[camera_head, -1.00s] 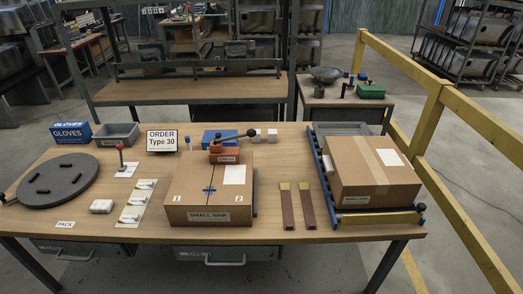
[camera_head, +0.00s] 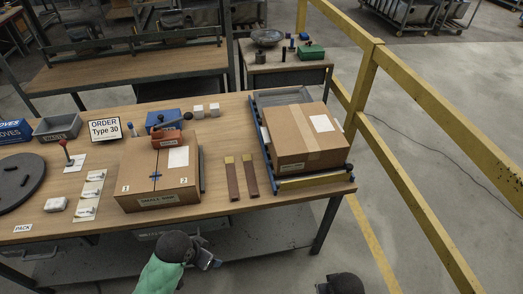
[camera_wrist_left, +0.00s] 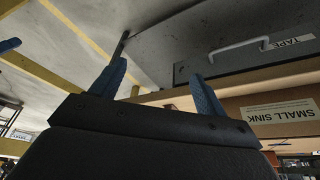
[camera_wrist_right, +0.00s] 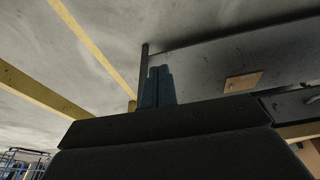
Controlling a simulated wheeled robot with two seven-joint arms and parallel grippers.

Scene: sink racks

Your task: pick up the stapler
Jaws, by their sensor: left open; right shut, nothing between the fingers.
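No thing is clearly legible as a stapler. An orange-red piece with a label (camera_head: 166,141) and a black handle sits at the back of the small sink carton, in front of a blue box (camera_head: 161,119); I cannot tell whether it is the stapler. My left gripper (camera_head: 207,260) is below and in front of the bench's front edge, away from that piece. In the left wrist view its blue fingers (camera_wrist_left: 158,84) are spread and empty. In the right wrist view my right gripper's fingers (camera_wrist_right: 158,86) are together with nothing between them.
The small sink carton (camera_head: 140,181) stands mid-bench, two brown strips (camera_head: 232,183) to its right. A larger carton (camera_head: 290,150) sits on a blue-railed stand at the right end. A drawer (camera_wrist_left: 235,52) hangs under the bench. A yellow railing (camera_head: 410,90) runs along the right.

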